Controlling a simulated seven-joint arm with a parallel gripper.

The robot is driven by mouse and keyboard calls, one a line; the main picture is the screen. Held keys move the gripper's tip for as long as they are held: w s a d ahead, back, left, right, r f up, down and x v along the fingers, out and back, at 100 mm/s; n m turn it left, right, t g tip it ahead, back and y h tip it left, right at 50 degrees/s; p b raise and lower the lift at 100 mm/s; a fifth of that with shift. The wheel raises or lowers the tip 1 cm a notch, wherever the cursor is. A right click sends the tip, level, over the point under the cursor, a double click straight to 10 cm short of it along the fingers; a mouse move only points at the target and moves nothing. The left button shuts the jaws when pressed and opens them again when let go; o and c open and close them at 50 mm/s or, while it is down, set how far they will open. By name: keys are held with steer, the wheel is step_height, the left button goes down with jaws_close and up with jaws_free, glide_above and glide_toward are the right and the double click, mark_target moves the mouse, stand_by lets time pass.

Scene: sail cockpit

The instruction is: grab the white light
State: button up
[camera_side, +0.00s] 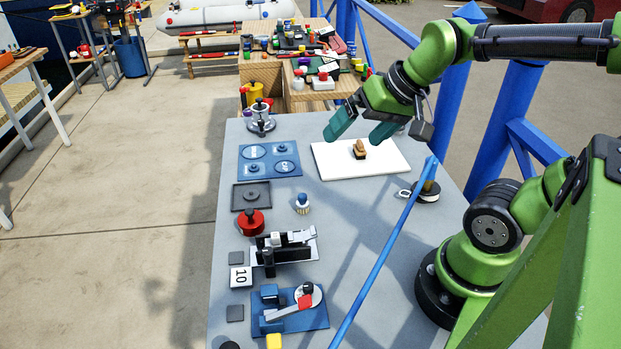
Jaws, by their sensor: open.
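My gripper (357,134) is open and empty, with its two teal fingers spread above the white board. I cannot tell for sure which thing is the white light. A small upright piece with a white ribbed base and a dark blue top (302,203) stands on the grey table, left of and nearer than the white board. My gripper is apart from it, farther back and to its right. Nothing covers this piece.
A white board (330,168) with a brown block (360,150) lies below my gripper. A blue plate (270,160), a red knob (251,222), a black-and-white clamp (284,249) and a blue lever fixture (292,308) line the left side. A blue rail (385,252) crosses in front.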

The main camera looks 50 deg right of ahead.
steer(key=shift+n+t+y, duration=0.4)
steer(key=shift+n, duration=0.5)
steer(key=a, duration=0.1)
steer(key=s+a, duration=0.1)
steer(key=s+a+r, duration=0.1)
steer(key=shift+a, duration=0.35)
steer(key=shift+c, duration=0.5)
steer(key=shift+a+r, duration=0.15)
steer(key=shift+a, duration=0.15)
steer(key=c, duration=0.3)
steer(key=shift+d, duration=0.1)
steer(key=w+d+f+m+g+h, duration=0.1)
steer(key=w+d+f+m, duration=0.15)
steer(key=d, duration=0.75)
steer(key=w+d+f+m+g+h, duration=0.1)
steer(key=w+d, duration=0.2)
steer(key=d, duration=0.7)
steer(key=w+d+f+m+g+h, duration=0.1)
steer(key=w+d+f+m, duration=0.1)
steer(key=d, duration=0.8)
steer(key=s+d+f+n+h, duration=0.15)
steer(key=d+n, duration=0.25)
steer(key=d, duration=1.3)
steer(key=x, duration=1.1)
steer(key=a+x, duration=0.1)
steer(key=x, duration=0.4)
steer(key=shift+s+f, duration=0.1)
steer(key=shift+f, duration=0.35)
